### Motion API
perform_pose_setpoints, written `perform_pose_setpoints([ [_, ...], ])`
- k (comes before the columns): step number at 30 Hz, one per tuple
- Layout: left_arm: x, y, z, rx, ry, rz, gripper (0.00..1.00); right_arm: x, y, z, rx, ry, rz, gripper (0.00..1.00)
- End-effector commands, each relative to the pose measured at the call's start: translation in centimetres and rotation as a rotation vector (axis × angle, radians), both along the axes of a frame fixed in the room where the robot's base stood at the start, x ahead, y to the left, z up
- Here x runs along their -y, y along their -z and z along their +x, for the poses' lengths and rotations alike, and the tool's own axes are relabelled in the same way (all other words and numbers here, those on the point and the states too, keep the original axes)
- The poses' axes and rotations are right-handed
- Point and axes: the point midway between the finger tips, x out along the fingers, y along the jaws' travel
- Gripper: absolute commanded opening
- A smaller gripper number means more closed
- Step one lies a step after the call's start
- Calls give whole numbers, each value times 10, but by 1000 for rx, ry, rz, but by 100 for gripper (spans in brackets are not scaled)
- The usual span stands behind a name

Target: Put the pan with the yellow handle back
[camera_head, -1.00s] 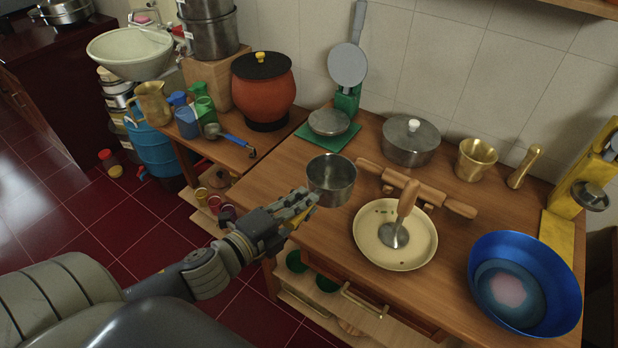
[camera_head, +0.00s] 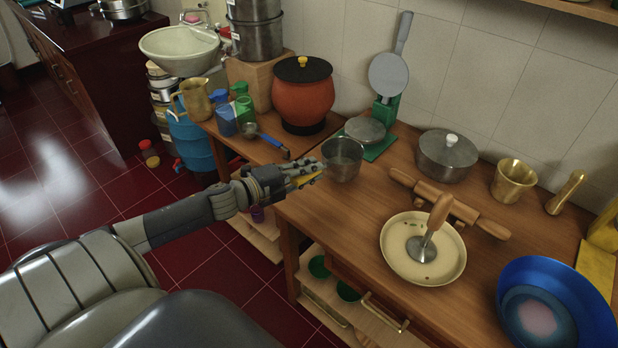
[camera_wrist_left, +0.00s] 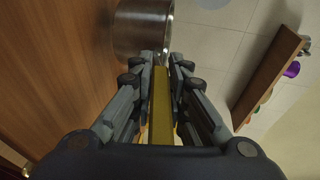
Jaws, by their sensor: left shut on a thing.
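The steel pan (camera_head: 342,158) with the yellow handle (camera_head: 303,180) is at the left edge of the wooden table in the head view, in front of the scale. My left gripper (camera_head: 312,170) is shut on its yellow handle, with the pan beyond the fingertips. In the left wrist view the yellow handle (camera_wrist_left: 162,105) runs between the two fingers (camera_wrist_left: 161,70) to the steel pan (camera_wrist_left: 142,32) at the top. I cannot tell whether the pan touches the table. My right gripper is not in view.
A green scale (camera_head: 383,145) stands behind the pan. A rolling pin (camera_head: 450,203), a cream plate (camera_head: 398,262) and a blue bowl (camera_head: 552,312) occupy the table to the right. A ladle with a blue handle (camera_head: 272,145) lies on the lower side table near my gripper.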

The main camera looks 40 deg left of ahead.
Motion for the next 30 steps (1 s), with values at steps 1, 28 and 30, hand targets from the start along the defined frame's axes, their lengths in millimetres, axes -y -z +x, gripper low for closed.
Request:
perform_pose_setpoints([
  [1, -2, -2, 3, 4, 1, 0, 0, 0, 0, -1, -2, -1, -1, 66],
  [28, -3, 38, 3, 0, 1, -1, 35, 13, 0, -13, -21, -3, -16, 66],
  [30, -3, 38, 3, 0, 1, -1, 35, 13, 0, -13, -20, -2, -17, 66],
])
